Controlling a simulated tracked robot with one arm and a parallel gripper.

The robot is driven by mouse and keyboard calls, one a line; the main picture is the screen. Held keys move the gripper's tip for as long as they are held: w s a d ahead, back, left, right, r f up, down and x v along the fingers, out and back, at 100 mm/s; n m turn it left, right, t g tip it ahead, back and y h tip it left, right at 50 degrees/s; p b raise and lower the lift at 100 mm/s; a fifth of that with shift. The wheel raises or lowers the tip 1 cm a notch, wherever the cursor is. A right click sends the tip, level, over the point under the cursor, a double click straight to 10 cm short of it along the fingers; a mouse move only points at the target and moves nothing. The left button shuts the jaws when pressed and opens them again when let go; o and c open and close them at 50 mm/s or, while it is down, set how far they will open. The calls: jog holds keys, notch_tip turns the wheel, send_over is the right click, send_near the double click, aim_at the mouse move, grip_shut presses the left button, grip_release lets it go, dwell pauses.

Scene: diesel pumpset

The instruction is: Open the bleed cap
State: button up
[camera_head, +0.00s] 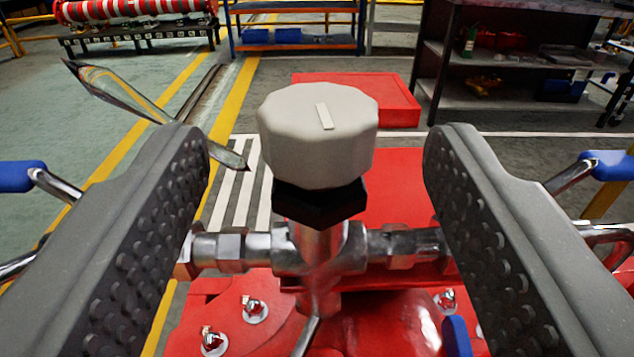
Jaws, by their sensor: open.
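The bleed cap (315,138) is a light grey, faceted knob with a small white bar mark on its top. It sits on a black hex collar (318,203) above a metal pipe fitting (318,250). My gripper (315,150) is open, with one dark, studded finger at the left of the cap and one at the right. There is a visible gap on both sides, and neither finger appears to touch the cap. The cap is roughly midway between the fingers. The fingers hide parts of the pipes at the sides.
Metal pipes run left and right from the fitting, with a blue-handled lever at the left (22,175) and another at the right (607,165). Red pump housing (375,325) with bolts lies below. A dark shelf (500,95) and a red box (395,98) stand behind.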

jog(key=s, duration=0.9)
jog(key=shift+a, duration=0.1)
dwell(0.5)
jog(key=s+d+r, duration=0.1)
jog(key=s+r, duration=0.3)
jog(key=r, duration=0.6)
jog(key=s+r+g, duration=0.1)
jog(key=s+r, duration=0.3)
jog(key=r, duration=0.5)
jog(key=s+d+r, duration=0.1)
jog(key=s+r, duration=0.4)
jog(key=r, duration=0.5)
jog(key=s+d+r, duration=0.1)
jog(key=s+r, duration=0.6)
jog(key=s, duration=0.5)
jog(key=s+d+r+g, duration=0.1)
jog(key=s+r, duration=0.7)
jog(key=s, duration=0.5)
jog(key=shift+s+d+r+g+y, duration=0.15)
jog(key=shift+s+r+g+y, duration=0.1)
jog(key=shift+s+g+y, duration=0.05)
